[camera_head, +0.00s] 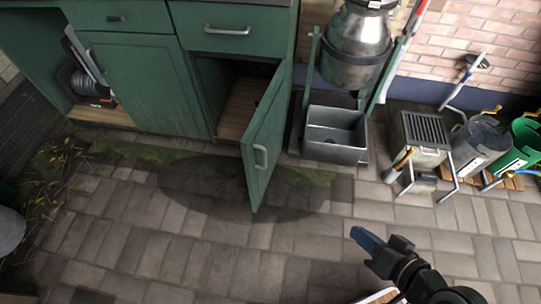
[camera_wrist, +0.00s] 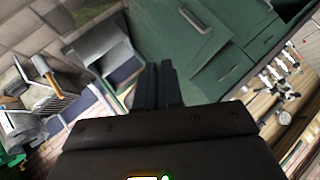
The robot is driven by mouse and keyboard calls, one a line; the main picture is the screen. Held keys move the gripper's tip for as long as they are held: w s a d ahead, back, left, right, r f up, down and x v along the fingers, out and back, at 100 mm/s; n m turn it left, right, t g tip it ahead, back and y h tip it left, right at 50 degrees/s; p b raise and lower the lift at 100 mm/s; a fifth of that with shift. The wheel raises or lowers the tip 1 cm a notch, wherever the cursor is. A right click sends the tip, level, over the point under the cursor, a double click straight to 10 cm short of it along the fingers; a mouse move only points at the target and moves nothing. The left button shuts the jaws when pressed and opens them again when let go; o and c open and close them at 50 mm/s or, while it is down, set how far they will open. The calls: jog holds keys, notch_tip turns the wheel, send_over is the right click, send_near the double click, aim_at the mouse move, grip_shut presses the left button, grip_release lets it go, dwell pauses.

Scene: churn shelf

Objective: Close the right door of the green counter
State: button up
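The green counter (camera_head: 145,85) stands at the upper left in the head view. Its right door (camera_head: 262,145) stands wide open, swung out toward the floor from its right side, with a grey handle (camera_head: 260,157) on its face. The compartment behind it shows a bare wooden floor (camera_head: 240,105). The left door (camera_head: 150,90) is shut. My gripper (camera_head: 362,238) is to the right of the open door and nearer the camera, apart from it. In the wrist view my gripper's dark fingers (camera_wrist: 158,85) lie close together, holding nothing visible, with green counter panels (camera_wrist: 205,50) beyond.
A grey bin (camera_head: 335,135) and a metal churn (camera_head: 355,45) in a frame stand just right of the door. A grated stand (camera_head: 422,135), a metal bucket (camera_head: 483,143) and a green can (camera_head: 525,145) stand farther right. The paved floor before the door is clear.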

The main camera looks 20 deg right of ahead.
jog(key=w+f+b, duration=0.1)
jog(key=w+f, duration=0.1)
jog(key=w+f+m+y+b, duration=0.1)
jog(key=w+f, duration=0.1)
jog(key=w+f+y+b, duration=0.1)
jog(key=w+f, duration=0.1)
jog(key=shift+w+a+f, duration=0.15)
jog(key=shift+w+a, duration=0.05)
jog(key=shift+a, duration=0.1)
grip_shut()
jog(key=t+y+b, duration=0.1)
jog(key=y+b, duration=0.8)
jog(key=y, duration=0.1)
send_near(248, 144)
jog(key=b+x, duration=0.1)
jog(key=x, duration=0.6)
jog(key=shift+s, duration=0.1)
jog(key=shift+a, duration=0.1)
